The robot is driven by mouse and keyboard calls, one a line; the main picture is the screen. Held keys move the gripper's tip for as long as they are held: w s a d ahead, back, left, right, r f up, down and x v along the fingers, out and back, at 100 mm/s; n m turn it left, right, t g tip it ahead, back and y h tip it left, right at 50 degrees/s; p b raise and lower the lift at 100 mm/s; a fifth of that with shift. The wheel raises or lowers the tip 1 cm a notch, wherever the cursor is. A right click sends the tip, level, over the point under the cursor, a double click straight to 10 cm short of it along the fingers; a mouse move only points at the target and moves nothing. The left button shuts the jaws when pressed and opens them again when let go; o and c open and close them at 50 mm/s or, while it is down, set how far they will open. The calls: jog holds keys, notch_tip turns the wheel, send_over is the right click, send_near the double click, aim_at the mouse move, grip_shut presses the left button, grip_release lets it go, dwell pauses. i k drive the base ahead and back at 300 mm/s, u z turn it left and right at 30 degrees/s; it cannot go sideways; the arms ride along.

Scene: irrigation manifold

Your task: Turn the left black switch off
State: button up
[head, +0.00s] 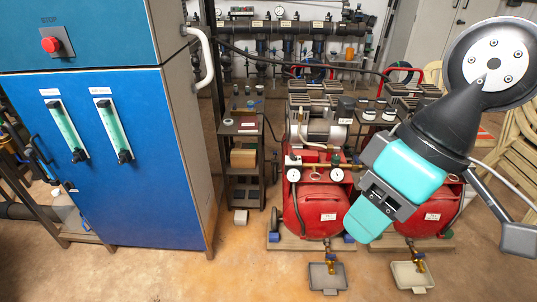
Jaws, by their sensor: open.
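The blue cabinet (135,190) on the left carries two slanted green-and-white gauge strips, each with a small white label above. The left black switch (79,155) sits at the lower end of the left strip. A second black switch (124,156) sits at the lower end of the right strip. Both are too small to tell their on or off setting. My gripper (367,219), teal and dark grey, is at the right of the head view, far to the right of both switches. It is open, pointing down and left, with nothing visible in it.
A red button (50,45) is on the cabinet's upper panel, and a white pipe handle (201,58) is on its side. Red compressors (318,210) stand behind my gripper. A dark shelf (243,160) stands beside the cabinet. The floor (230,265) in front is mostly clear.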

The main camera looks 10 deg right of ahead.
aim_at(293, 157)
jog(key=u, duration=0.3)
jog(key=i, duration=1.4)
jog(key=z, duration=0.6)
